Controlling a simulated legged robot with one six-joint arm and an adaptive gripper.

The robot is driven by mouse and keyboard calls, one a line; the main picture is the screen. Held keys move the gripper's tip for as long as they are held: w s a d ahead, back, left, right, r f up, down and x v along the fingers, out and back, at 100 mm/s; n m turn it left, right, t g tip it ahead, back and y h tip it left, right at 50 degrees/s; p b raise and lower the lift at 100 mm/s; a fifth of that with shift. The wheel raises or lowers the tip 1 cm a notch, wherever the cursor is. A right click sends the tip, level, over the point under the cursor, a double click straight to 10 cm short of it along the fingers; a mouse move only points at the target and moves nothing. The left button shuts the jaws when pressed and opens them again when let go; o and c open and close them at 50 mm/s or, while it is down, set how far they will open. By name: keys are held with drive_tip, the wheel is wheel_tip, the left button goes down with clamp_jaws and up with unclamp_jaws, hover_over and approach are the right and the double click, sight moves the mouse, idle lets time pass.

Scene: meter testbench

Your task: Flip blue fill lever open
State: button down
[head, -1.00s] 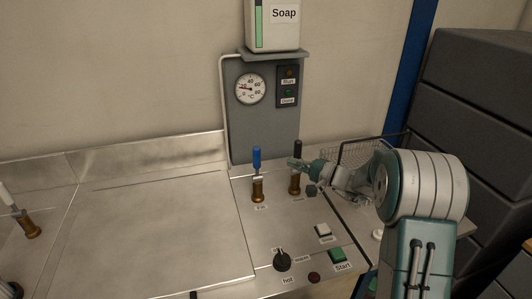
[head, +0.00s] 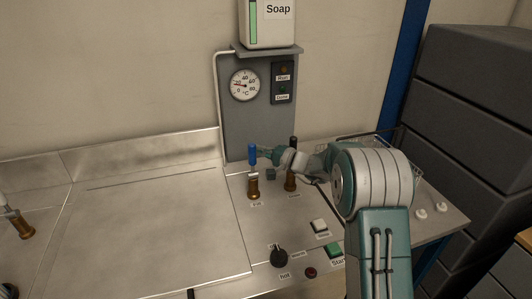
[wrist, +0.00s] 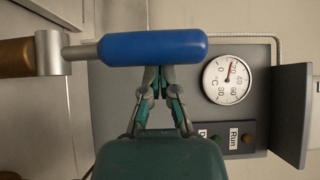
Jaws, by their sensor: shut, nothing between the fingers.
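The blue fill lever (head: 252,155) stands upright on its brass valve (head: 254,188) on the steel bench. In the wrist view the blue handle (wrist: 152,46) lies across the top of the picture, its grey stem and brass body to the left. My gripper (head: 262,152) is just to the right of the blue handle in the head view. In the wrist view its fingertips (wrist: 158,70) are together and meet the handle's lower edge. They are not around the handle; I cannot tell whether they touch it.
A black-handled lever on a second brass valve (head: 290,181) stands close to the right, partly behind my arm. A grey panel with a dial gauge (head: 245,86) rises behind. The black knob (head: 279,257) and push buttons are in front. The steel bench left (head: 150,230) is clear.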

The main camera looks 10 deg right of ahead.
drive_tip(key=shift+s+d+n+y, duration=0.15)
drive_tip(key=shift+s+n+y, duration=0.45)
drive_tip(key=shift+s, duration=0.05)
idle(0.5)
drive_tip(key=s+d+f+n+t+y, duration=0.1)
drive_tip(key=s+f+n+y, duration=0.1)
drive_tip(key=s, duration=0.4)
drive_tip(key=shift+s+d+f+n, duration=0.2)
drive_tip(key=shift+s+f+n, duration=0.15)
drive_tip(key=shift+f, duration=0.5)
idle(0.6)
drive_tip(key=v, duration=1.2)
drive_tip(key=shift+w, duration=0.1)
